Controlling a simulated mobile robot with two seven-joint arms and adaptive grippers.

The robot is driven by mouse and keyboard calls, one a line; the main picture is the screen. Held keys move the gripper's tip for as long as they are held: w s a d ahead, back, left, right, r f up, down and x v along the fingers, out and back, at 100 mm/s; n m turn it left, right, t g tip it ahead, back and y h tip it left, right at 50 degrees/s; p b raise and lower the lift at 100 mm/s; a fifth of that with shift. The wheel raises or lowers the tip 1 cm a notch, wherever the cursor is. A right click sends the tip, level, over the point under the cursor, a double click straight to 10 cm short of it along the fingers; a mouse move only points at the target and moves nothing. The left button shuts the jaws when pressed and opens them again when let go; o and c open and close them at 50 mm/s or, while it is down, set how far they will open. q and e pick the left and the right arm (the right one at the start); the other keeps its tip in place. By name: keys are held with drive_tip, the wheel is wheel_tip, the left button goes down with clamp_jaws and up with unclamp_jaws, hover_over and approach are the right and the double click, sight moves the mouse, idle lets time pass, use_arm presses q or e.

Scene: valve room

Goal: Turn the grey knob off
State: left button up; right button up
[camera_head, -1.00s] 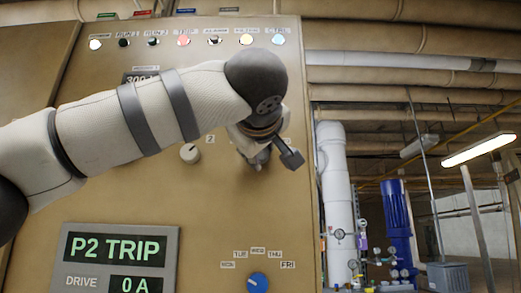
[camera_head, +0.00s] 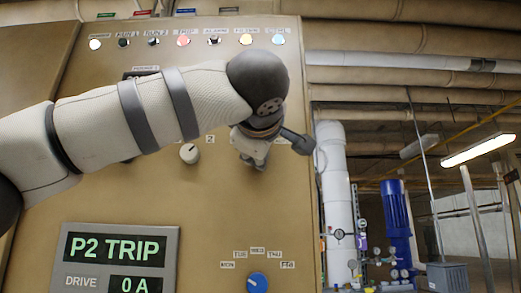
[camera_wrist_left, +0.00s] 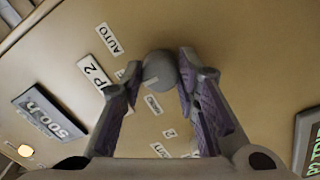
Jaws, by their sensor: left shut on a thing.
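The grey knob (camera_wrist_left: 160,70) shows in the left wrist view between my left gripper's two fingers, which touch its sides. Labels AUTO and P 2 and smaller tags surround it on the tan panel. My left gripper (camera_head: 258,160) is at the panel in the head view, shut on the grey knob, and hides it there. My right gripper is in neither view.
A P2 TRIP display (camera_head: 118,250) is at lower left. A row of lamps (camera_head: 183,41) runs along the top. Pipes and a blue pump (camera_head: 396,220) stand beyond the panel's right edge.

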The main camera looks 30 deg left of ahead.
use_arm(q)
drive_tip(key=o, duration=1.2)
drive_tip(key=shift+c, duration=0.2)
drive_tip(key=v, duration=1.2)
drive_tip(key=shift+f, duration=0.1)
